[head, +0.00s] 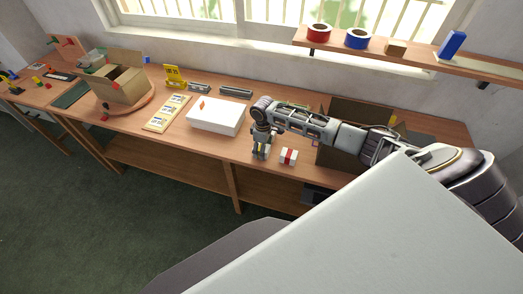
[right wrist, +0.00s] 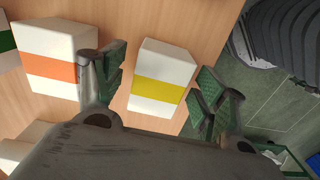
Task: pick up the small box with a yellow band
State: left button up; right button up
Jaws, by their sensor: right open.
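The small white box with a yellow band (right wrist: 163,85) stands on the wooden table in the right wrist view. My right gripper (right wrist: 156,86) is open, with one finger on each side of this box. I cannot tell whether either finger touches it. In the head view my right gripper (head: 262,150) points down at the front of the table and largely hides the yellow-banded box. My left gripper is not in view.
A green-banded box is cut off further left. A large white box (head: 216,117) lies left of my gripper.

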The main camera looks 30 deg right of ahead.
jog(key=shift+c, duration=0.2)
jog(key=c, duration=1.1)
jog(key=shift+r+b, duration=0.45)
jog(key=shift+r, duration=4.6)
jog(key=shift+w, duration=0.1)
